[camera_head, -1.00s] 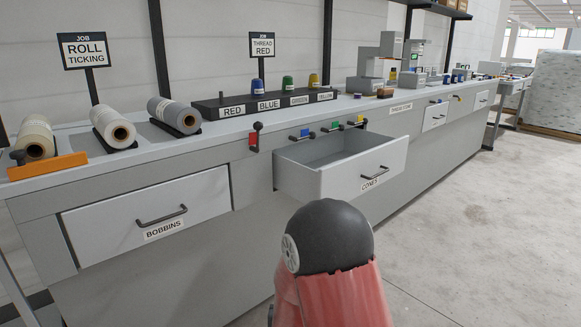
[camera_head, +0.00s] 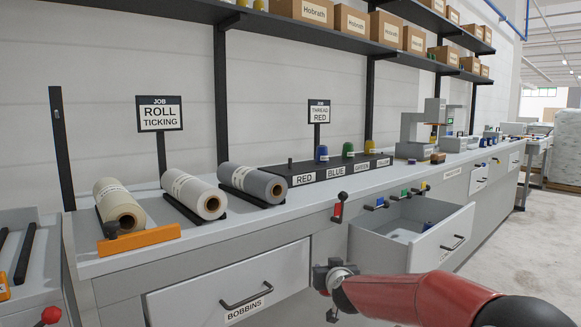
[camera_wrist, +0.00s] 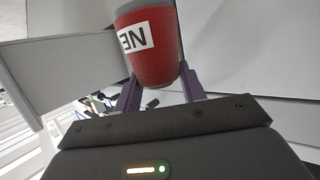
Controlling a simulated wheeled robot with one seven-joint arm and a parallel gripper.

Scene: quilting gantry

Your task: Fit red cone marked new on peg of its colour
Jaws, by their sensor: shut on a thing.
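A red cone (camera_wrist: 150,48) with a white label, partly readable as "NE", fills the top of the wrist view. My gripper (camera_wrist: 160,88) is shut on it, with one purple finger on each side. The black thread rack (camera_head: 328,171) stands on the bench in the head view. Its RED place has a short bare peg (camera_head: 290,163). The blue (camera_head: 321,153), green (camera_head: 348,150) and yellow (camera_head: 369,147) cones stand on the other places. My wrist shows below the open drawer in the head view; the cone cannot be made out there.
The CONES drawer (camera_head: 440,240) stands open with a small blue thing (camera_head: 428,226) inside. Coloured levers (camera_head: 339,207) line the bench front. Fabric rolls (camera_head: 195,195) lie left of the rack. A THREAD RED sign (camera_head: 319,112) stands behind it, under a shelf of boxes.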

